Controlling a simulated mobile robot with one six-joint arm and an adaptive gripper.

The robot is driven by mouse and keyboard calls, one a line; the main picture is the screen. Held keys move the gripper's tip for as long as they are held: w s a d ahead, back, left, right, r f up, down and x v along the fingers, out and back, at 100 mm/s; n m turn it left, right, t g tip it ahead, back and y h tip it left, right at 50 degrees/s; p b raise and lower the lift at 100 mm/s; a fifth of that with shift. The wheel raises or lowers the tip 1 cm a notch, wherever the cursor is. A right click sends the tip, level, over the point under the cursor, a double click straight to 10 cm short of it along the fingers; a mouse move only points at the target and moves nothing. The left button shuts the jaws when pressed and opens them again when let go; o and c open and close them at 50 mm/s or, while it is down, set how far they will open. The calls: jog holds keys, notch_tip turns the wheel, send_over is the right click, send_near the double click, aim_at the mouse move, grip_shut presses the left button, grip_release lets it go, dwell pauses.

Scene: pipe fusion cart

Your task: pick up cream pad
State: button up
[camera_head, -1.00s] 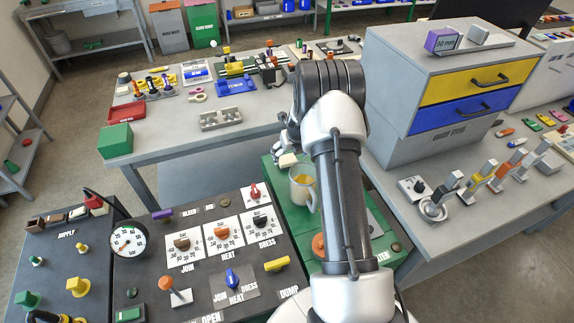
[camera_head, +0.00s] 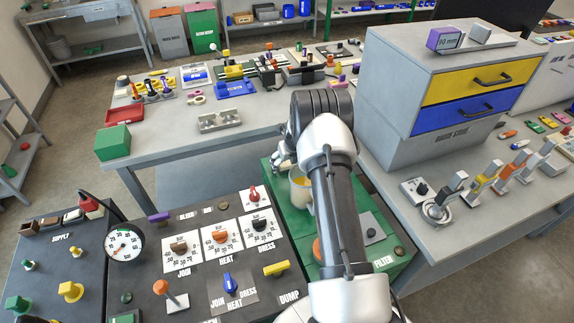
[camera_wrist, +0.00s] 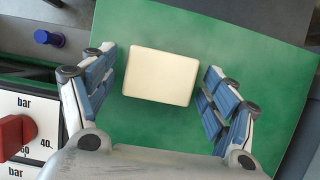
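The cream pad (camera_wrist: 160,77) lies flat on the green top (camera_wrist: 190,28) in the wrist view, a rounded pale block. My gripper (camera_wrist: 162,80) is open, with one blue-padded finger to the left of the pad and one to the right. How high the fingertips are above the green top is hard to tell. In the head view my gripper (camera_head: 282,160) is over the far left part of the green unit, and I cannot make out the pad there.
A clear jug (camera_head: 299,188) with yellow contents stands close to my gripper, partly behind my arm. The dark control panel (camera_head: 205,275) with knobs lies to the left.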

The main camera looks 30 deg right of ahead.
aim_at(288, 162)
jog(key=c, duration=1)
jog(key=shift+o, duration=0.2)
notch_tip(288, 162, up, 20)
jog(key=p, duration=0.5)
